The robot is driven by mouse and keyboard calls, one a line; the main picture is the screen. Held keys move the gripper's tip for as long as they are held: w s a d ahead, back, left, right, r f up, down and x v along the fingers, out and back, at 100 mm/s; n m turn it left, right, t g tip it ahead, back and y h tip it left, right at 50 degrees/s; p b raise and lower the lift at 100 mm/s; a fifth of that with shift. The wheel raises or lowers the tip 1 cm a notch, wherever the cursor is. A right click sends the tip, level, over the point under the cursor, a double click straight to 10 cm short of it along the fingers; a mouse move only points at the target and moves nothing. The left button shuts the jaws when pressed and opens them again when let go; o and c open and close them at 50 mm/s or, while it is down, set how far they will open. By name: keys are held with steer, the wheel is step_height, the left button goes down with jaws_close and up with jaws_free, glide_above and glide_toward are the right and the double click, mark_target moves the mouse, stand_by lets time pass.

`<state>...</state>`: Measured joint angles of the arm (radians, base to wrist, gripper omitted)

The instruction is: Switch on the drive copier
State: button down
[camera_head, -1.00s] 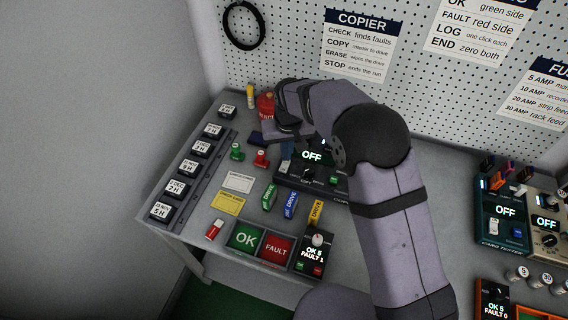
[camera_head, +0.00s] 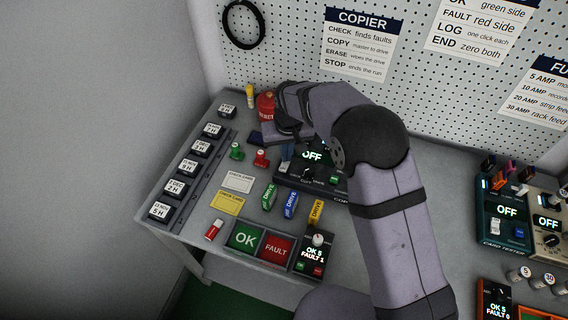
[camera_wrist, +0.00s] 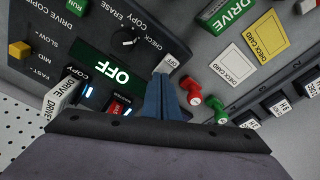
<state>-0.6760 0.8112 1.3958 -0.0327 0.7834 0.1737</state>
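The drive copier (camera_head: 312,176) is a dark box on the bench, partly hidden behind my arm in the head view. Its display reads OFF (camera_wrist: 108,72), large in the wrist view. A mode knob (camera_wrist: 127,40) and a green RUN button (camera_wrist: 73,6) also show there. My gripper (camera_wrist: 163,80) has its blue fingers together, with nothing seen between them. The fingertips are at the copier's edge beside the display, by a small pale part (camera_wrist: 168,64). I cannot tell if they touch it. In the head view the fingers (camera_head: 286,163) show at the copier's left end.
Drives stand in the copier's slots (camera_wrist: 63,98). Green and red pegs (camera_wrist: 193,92) stand close beside my fingers. Check cards (camera_head: 238,181) and loose drives (camera_head: 291,204) lie in front. OK and FAULT bins (camera_head: 245,237) are at the front edge. A card tester (camera_head: 505,225) stands right.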

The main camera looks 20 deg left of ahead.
steer(key=shift+f, duration=0.15)
step_height(320, 180, up, 7)
steer(key=p, duration=0.5)
stand_by(0.5)
stand_by(0.4)
